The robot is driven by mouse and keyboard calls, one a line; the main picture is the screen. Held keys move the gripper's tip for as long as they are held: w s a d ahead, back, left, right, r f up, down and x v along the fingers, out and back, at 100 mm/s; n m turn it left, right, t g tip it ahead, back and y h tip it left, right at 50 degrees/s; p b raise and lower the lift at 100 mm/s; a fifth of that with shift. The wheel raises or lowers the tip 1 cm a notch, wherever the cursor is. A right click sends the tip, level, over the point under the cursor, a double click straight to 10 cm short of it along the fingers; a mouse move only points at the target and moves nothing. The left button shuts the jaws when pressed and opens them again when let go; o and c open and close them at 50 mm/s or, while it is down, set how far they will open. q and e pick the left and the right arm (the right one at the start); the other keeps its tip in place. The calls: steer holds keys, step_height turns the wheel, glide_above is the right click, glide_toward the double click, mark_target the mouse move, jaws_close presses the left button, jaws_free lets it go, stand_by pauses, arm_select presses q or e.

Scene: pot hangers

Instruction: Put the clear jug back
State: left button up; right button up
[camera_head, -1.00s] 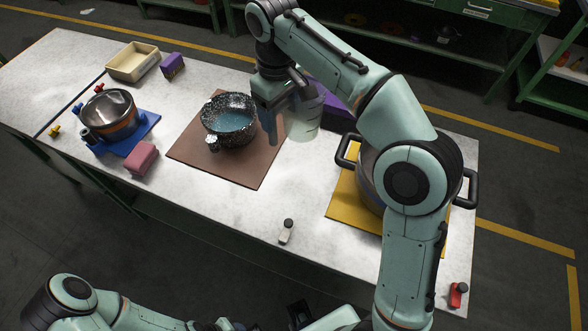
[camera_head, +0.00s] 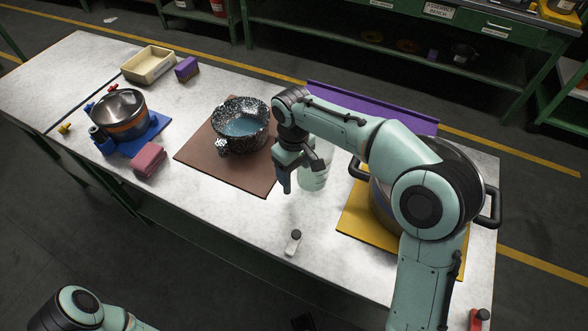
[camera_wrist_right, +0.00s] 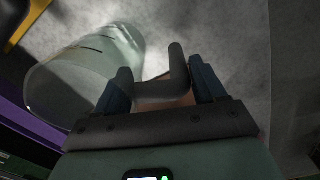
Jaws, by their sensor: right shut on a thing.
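The clear jug (camera_head: 314,176) is a see-through, pale cup-like vessel, held just above the white table between the speckled pot and the big pot on the yellow mat. My right gripper (camera_head: 288,182) is at its left side, shut on its handle. In the right wrist view the jug (camera_wrist_right: 85,75) lies to the left of my right gripper (camera_wrist_right: 163,86), with the grey curved handle (camera_wrist_right: 179,70) between the two fingers. My arm partly hides the jug's top in the head view. My left gripper is not in view; only part of my left arm shows at the bottom left.
A speckled pot (camera_head: 240,125) with blue liquid stands on a brown mat (camera_head: 258,178). A big pot (camera_head: 452,160) stands on a yellow mat (camera_head: 356,222). A small white bottle (camera_head: 294,242) is near the front edge.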

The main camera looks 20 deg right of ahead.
steer(key=shift+f, duration=0.15)
steer(key=shift+f, duration=0.15)
steer(key=o, duration=1.6)
step_height(320, 180, up, 12)
steer(key=p, duration=0.2)
steer(key=shift+a+r+p, duration=0.1)
steer(key=shift+r+p, duration=0.1)
steer(key=shift+p, duration=0.15)
